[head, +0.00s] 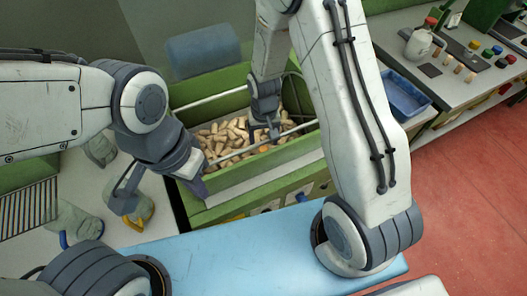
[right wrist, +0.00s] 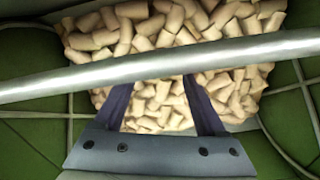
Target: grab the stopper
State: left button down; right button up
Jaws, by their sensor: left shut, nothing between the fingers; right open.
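Many tan cork stoppers (head: 228,132) lie heaped in a green bin (head: 255,170) in the head view, and they fill the upper part of the right wrist view (right wrist: 225,90). One orange piece (head: 264,149) shows among them. My right gripper (head: 264,132) points down into the bin, over the heap. In the right wrist view its fingers (right wrist: 158,92) are apart with stoppers visible beyond them; whether they touch any is unclear. My left gripper (head: 197,185) is shut and empty at the bin's front left corner.
A pale metal bar (right wrist: 160,68) crosses the right wrist view in front of the heap. A blue table (head: 235,255) lies in front. A workbench with a blue tray (head: 402,96) is at right. Jugs (head: 75,222) stand at left.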

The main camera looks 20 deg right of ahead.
aim_at(264, 149)
jog(key=f, duration=0.2)
jog(key=f+p, duration=0.1)
jog(key=f, duration=0.1)
jog(key=shift+s+a+f, duration=0.1)
jog(key=shift+s+a, duration=0.05)
jog(key=shift+s, duration=0.15)
jog(key=shift+f, duration=0.45)
grip_shut()
